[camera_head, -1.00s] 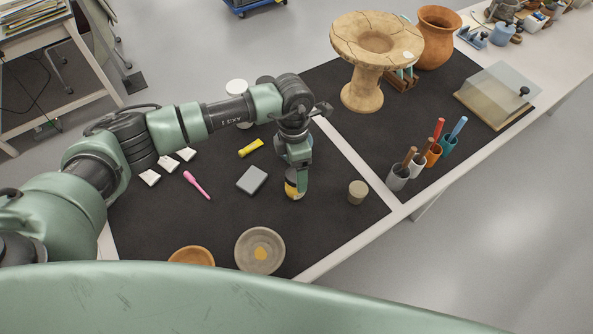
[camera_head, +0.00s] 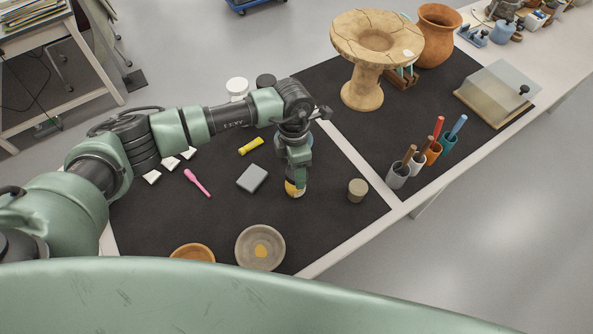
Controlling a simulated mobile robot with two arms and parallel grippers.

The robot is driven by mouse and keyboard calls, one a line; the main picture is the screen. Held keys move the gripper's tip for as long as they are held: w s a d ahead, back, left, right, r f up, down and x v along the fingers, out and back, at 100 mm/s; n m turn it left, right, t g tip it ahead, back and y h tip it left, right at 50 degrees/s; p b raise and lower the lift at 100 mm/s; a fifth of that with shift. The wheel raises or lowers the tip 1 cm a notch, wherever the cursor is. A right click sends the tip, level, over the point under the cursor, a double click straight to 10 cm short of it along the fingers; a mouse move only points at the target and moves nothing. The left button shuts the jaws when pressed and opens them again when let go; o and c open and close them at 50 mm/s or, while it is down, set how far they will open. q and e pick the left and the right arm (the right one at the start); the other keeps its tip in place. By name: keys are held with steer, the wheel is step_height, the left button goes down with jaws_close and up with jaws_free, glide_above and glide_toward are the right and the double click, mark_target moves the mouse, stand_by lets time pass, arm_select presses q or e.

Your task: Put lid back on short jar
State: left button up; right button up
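My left gripper (camera_head: 296,181) points down over the middle of the dark mat, at a small yellow object (camera_head: 294,188) with a dark part. The fingers overlap this object, and I cannot tell whether they are closed on it or what it is. A short, round, beige jar-like piece (camera_head: 358,190) stands upright to the right of the gripper, apart from it. A white round-topped container (camera_head: 237,88) and a dark round-topped one (camera_head: 266,81) stand behind my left arm, partly hidden by it. I cannot tell for certain which piece is the lid. My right gripper is not in view.
A grey block (camera_head: 252,179), a pink tool (camera_head: 197,182) and a yellow item (camera_head: 251,146) lie left of the gripper. A grey bowl (camera_head: 274,238) and an orange bowl (camera_head: 192,252) are near the front. Cups with tools (camera_head: 398,177) and a cracked pedestal vessel (camera_head: 362,92) stand right.

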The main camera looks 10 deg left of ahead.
arm_select(q)
steer(key=shift+r, duration=0.1)
step_height(320, 180, up, 20)
steer(key=b, duration=0.4)
stand_by(0.5)
